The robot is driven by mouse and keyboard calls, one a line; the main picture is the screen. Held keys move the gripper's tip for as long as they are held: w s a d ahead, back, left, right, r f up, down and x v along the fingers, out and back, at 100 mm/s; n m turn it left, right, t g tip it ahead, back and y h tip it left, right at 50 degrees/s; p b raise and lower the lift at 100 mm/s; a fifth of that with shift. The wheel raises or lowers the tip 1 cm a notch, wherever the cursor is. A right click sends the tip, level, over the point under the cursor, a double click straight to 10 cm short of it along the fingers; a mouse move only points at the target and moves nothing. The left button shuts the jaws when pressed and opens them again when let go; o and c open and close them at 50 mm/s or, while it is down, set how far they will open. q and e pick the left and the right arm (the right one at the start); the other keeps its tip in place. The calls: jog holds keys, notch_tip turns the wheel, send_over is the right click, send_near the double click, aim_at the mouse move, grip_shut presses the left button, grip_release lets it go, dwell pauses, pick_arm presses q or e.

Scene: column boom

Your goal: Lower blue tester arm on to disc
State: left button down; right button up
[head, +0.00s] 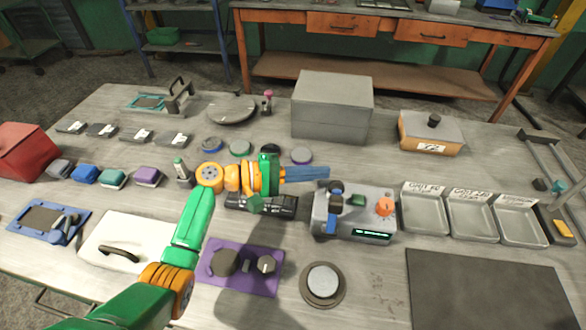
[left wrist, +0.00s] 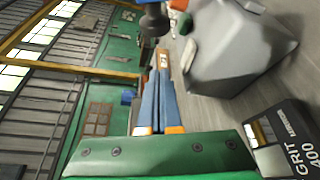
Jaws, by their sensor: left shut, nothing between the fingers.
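The grey tester (head: 352,225) stands at the middle of the bench, with an orange knob, a lit green display and a small green piece on top. Its short arm with dark and blue parts (head: 334,200) stands up at the left of its top. In the left wrist view, a dark rounded part (left wrist: 153,20), probably of this arm, is beyond my fingertips. A pale round disc (head: 323,280) lies in a dark ring in front of the tester. My left gripper (head: 326,173) is shut and empty, its blue fingers pointing right, just behind the tester arm in the picture; contact cannot be told.
Several coloured round pieces (head: 240,148) lie behind my left gripper. A large grey box (head: 332,105) stands farther back. Labelled grey trays (head: 472,225) are right of the tester, and a purple plate with knobs (head: 240,280) is front left. The dark mat (head: 490,290) is clear.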

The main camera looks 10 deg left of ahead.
pick_arm(q)
jog(key=s+p, duration=0.1)
jog(key=s+d+r+p, duration=0.1)
jog(key=p, duration=0.1)
jog(key=shift+s+d+r, duration=0.1)
jog(key=shift+d, duration=0.1)
jog(key=shift+s+a+p, duration=0.1)
jog(key=shift+s+p, duration=0.25)
jog(key=shift+s, duration=0.2)
jog(key=shift+w, duration=0.1)
